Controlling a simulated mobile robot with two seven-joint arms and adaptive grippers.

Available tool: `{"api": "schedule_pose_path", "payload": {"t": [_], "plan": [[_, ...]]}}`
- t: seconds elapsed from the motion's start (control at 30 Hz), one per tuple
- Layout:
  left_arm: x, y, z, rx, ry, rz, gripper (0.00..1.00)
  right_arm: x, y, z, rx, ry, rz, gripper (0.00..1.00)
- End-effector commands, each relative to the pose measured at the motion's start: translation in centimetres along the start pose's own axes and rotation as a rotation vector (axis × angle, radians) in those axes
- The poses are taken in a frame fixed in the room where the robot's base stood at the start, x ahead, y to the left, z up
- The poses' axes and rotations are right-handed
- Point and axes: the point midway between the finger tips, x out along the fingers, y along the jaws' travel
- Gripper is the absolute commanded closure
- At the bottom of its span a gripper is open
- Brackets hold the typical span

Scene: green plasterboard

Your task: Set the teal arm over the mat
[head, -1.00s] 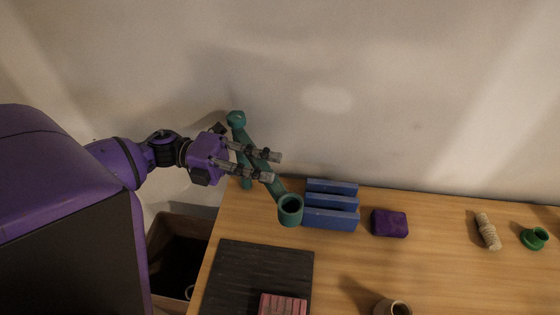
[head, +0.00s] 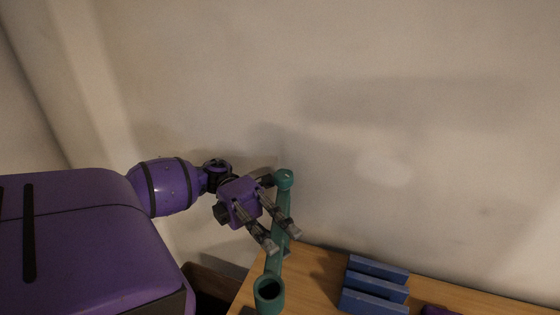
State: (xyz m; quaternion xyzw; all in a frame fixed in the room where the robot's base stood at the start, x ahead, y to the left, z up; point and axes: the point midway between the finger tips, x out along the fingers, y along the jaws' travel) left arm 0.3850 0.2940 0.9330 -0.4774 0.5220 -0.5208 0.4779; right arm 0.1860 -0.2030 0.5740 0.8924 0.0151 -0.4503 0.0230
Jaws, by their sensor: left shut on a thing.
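The teal arm (head: 274,266) is a jointed lamp-like piece with a round knob at its upper end and an open cup at its lower end. My left gripper (head: 283,240) is shut on it, with its fingers across the bar between knob and cup. The cup end hangs at the bottom of the head view, over the table's left edge area. The mat is out of view now. My right gripper is not in view.
A blue slotted rack (head: 376,285) stands on the wooden table (head: 315,262) right of the teal arm. Part of a purple block (head: 440,311) shows at the bottom edge. A brown bin (head: 212,283) is left of the table. The pale wall rises behind.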

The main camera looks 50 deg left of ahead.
Motion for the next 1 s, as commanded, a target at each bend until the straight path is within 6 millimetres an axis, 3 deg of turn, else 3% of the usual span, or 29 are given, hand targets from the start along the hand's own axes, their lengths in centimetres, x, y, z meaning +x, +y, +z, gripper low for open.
{"api": "schedule_pose_path", "payload": {"t": [0.2,0.23,0.37,0.73,0.97,1.0], "plan": [[0.0,0.0,-0.1,0.002,0.004,0.000,1.00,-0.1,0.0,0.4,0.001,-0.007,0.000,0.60],[0.0,0.0,-0.1,0.002,0.004,0.000,0.79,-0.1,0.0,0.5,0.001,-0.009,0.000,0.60],[0.0,0.0,-0.1,0.001,0.003,0.000,0.62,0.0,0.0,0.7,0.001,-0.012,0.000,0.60],[0.0,-0.5,-0.1,0.000,0.002,0.000,0.62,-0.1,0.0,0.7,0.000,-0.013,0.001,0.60],[0.0,-4.4,-0.1,0.004,0.003,-0.001,0.62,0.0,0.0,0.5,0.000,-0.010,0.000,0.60],[0.0,-5.3,-0.1,0.006,0.005,-0.001,0.55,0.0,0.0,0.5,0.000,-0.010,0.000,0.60]]}}
